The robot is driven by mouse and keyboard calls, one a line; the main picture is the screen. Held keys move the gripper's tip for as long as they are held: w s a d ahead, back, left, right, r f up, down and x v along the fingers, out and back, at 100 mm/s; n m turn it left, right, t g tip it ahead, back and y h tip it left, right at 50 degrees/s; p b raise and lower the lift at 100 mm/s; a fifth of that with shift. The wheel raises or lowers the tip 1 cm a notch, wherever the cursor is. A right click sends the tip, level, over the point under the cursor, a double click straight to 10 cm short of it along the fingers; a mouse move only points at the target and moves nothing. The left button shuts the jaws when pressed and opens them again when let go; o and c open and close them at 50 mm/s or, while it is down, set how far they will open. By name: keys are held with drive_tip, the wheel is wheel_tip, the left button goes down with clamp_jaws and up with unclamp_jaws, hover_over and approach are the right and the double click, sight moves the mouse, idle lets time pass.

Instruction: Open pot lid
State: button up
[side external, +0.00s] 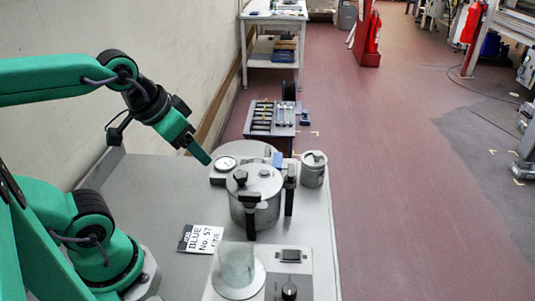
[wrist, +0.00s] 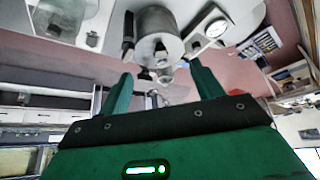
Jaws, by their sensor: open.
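A silver pot (side external: 255,213) stands upright on the grey table, with its lid (side external: 262,180) on top. The lid carries a dark knob at its left edge, and black handles show at the pot's front and right. My gripper (side external: 207,160) is above and to the left of the pot, apart from it, pointing down and right. In the wrist view my gripper (wrist: 163,82) has its two green fingers spread with nothing between them. A metal cylindrical body, probably the pot (wrist: 158,28), shows beyond the fingertips with a dark handle beside it.
A round gauge (side external: 225,163) sits behind the pot, and a metal canister (side external: 313,174) stands to its right. A glass beaker (side external: 237,264) stands on a device with a knob in front. A sign (side external: 202,239) lies left of the pot. Bare table (side external: 165,190) lies further left.

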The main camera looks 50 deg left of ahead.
drive_tip(key=shift+c, duration=0.9)
drive_tip(key=n+g, duration=0.6)
drive_tip(key=n, duration=0.3)
hover_over(241, 174)
drive_tip(key=shift+f, duration=1.7)
drive_tip(key=shift+f, duration=0.1)
drive_tip(key=shift+f, duration=3.85)
drive_tip(key=shift+c, duration=0.2)
clamp_jaws()
